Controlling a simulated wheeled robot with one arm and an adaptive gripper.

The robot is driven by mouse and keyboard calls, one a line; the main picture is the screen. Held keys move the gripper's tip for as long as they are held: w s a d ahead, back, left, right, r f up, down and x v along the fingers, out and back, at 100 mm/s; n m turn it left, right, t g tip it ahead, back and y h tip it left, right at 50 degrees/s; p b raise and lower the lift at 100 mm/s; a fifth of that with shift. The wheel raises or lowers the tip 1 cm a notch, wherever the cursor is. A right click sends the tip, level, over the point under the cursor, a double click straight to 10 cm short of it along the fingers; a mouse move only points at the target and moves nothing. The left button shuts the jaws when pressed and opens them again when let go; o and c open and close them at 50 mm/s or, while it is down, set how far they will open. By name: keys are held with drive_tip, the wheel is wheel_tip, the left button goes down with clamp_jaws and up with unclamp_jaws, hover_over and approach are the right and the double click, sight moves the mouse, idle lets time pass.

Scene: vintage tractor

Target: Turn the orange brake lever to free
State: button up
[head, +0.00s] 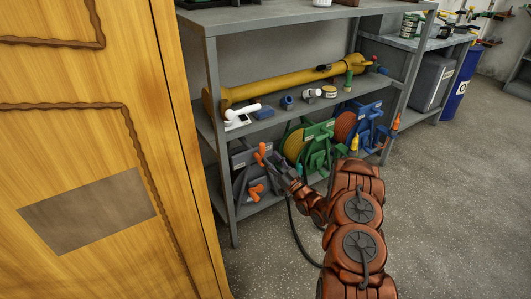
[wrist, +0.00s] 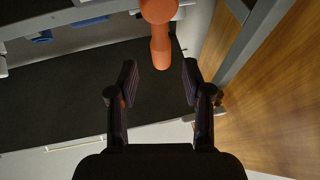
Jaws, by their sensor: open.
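An orange lever (head: 261,154) shows on a grey unit (head: 240,160) at the left end of the lower shelf in the head view. Another orange part (head: 256,191) sits just below it. My gripper (head: 275,163) is right beside the upper orange part. In the wrist view an orange lever (wrist: 160,45) with a rounded end comes down from the top edge. Its lower end lies between the tips of my open gripper (wrist: 159,76), with a gap visible on both sides. Its upper part is cut off by the frame. I cannot tell which orange part this is.
The grey shelf rack (head: 238,222) holds green and blue reels (head: 318,145) to the right of the unit. A yellow cylinder (head: 285,84) lies on the shelf above. A wooden panel (head: 85,200) stands close at left. The floor (head: 450,190) at right is clear.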

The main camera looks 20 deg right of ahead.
drive_tip(key=v, duration=0.6)
drive_tip(key=shift+s+f, duration=0.1)
idle(0.4)
